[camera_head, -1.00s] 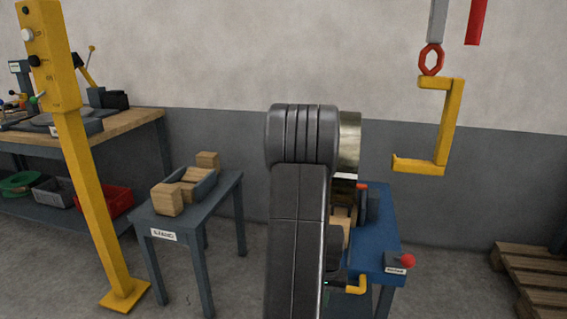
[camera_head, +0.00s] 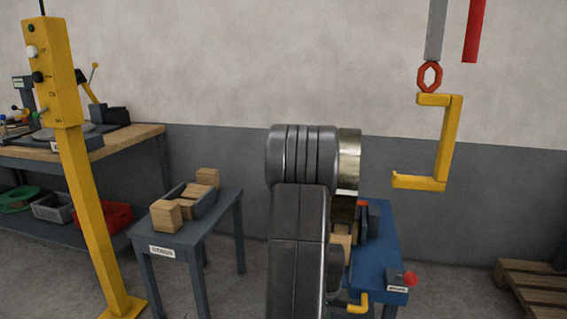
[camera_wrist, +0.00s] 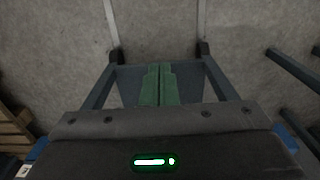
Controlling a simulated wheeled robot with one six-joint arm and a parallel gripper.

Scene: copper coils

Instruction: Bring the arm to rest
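My gripper (camera_wrist: 159,84) shows in the wrist view with its two green finger pads side by side at the middle, meeting with no visible gap. Nothing shows between them. Below them is the dark gripper body with a lit green light. Bare grey floor lies beyond the fingers. In the head view my arm stands upright in the centre, a thick dark link with a rounded joint and a brass-coloured ring at its top.
A blue table (camera_head: 390,255) with a red knob stands close behind my arm at right. A grey table (camera_head: 190,232) with wooden blocks (camera_head: 167,216) stands left. A yellow post (camera_head: 85,190) is further left. A yellow C-hook (camera_head: 448,140) hangs upper right; a pallet (camera_head: 535,285) lies right.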

